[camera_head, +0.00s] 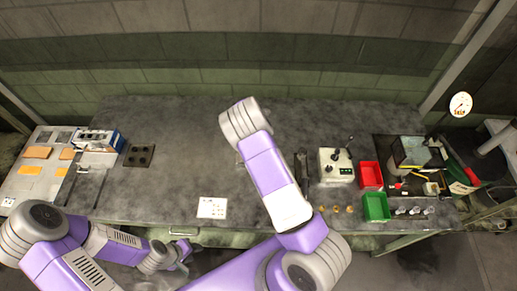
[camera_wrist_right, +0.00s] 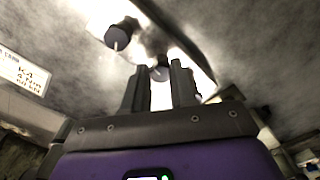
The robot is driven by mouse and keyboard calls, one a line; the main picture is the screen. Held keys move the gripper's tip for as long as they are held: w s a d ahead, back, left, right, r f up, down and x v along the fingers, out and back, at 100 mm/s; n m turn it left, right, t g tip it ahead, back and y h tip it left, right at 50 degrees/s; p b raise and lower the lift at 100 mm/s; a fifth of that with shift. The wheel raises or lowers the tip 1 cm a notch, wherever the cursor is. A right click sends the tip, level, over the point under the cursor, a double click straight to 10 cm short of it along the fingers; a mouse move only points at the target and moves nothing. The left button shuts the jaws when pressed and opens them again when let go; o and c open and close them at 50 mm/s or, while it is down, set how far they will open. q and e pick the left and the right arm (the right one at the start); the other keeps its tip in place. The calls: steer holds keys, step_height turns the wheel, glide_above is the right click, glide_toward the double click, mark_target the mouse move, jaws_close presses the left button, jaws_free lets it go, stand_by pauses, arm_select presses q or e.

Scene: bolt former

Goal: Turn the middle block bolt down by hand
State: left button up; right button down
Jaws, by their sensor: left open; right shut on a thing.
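In the right wrist view, a dark round block bolt (camera_wrist_right: 160,73) sits between the two fingertips of my right gripper (camera_wrist_right: 160,78). The gripper is shut on it; it appears to be the middle one. Another dark round bolt (camera_wrist_right: 119,36) with a pale line on it stands up and left of the fingers, apart from them. Both are at a bright metal block (camera_wrist_right: 105,14). In the head view, my right arm covers the block, the bolts and the right gripper. My left gripper (camera_head: 184,256) is open and empty, low at the bench's front edge.
A white labelled card (camera_head: 212,208) lies at the bench's front. To the right are a control box (camera_head: 336,167), a red bin (camera_head: 370,175) and a green bin (camera_head: 376,207). A blue and white machine (camera_head: 98,140) stands at left. The bench (camera_head: 180,130) left of my right arm is mostly clear.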

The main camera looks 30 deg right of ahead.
steer(key=shift+w+d+r+m, duration=0.1)
steer(key=shift+m, duration=0.7)
stand_by(0.6)
steer(key=c, duration=0.9)
jaws_free()
steer(key=shift+r, duration=3.75)
